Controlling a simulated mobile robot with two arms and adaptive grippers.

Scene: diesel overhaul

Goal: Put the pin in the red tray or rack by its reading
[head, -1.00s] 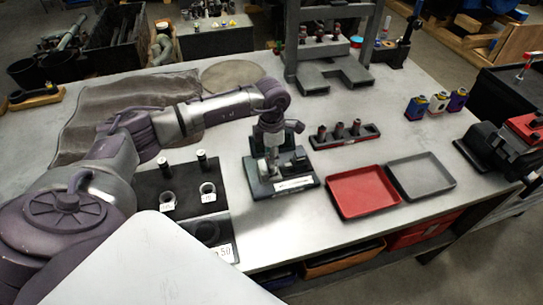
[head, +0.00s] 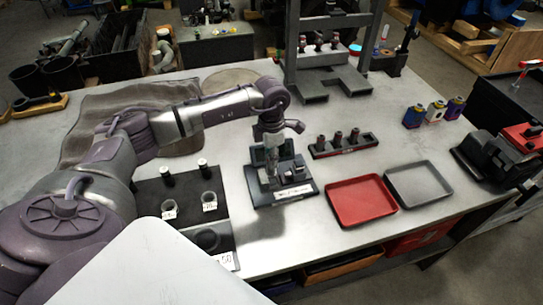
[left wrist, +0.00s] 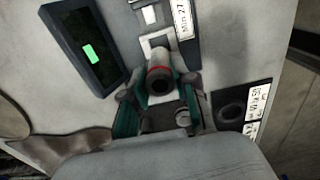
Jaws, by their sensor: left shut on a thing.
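My left gripper (head: 271,172) points down over the dark gauge stand (head: 282,198) in the head view. In the left wrist view its fingers (left wrist: 159,100) are shut on the pin (left wrist: 160,76), a grey hollow cylinder with a red band. The pin is at a light seat on the gauge; I cannot tell whether it touches it. The gauge display (left wrist: 92,53) glows green, its reading not legible. The red tray (head: 361,222) is empty, right of the gauge. The rack (head: 345,148) behind the tray holds dark pins. My right gripper is out of view.
A grey tray (head: 418,186) is beside the red tray. A dark mat (head: 150,193) with rings and small cylinders lies left of the gauge. A dark press frame (head: 330,80) stands behind the rack. Small bottles (head: 436,110) stand at the right. Bare table lies between gauge and red tray.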

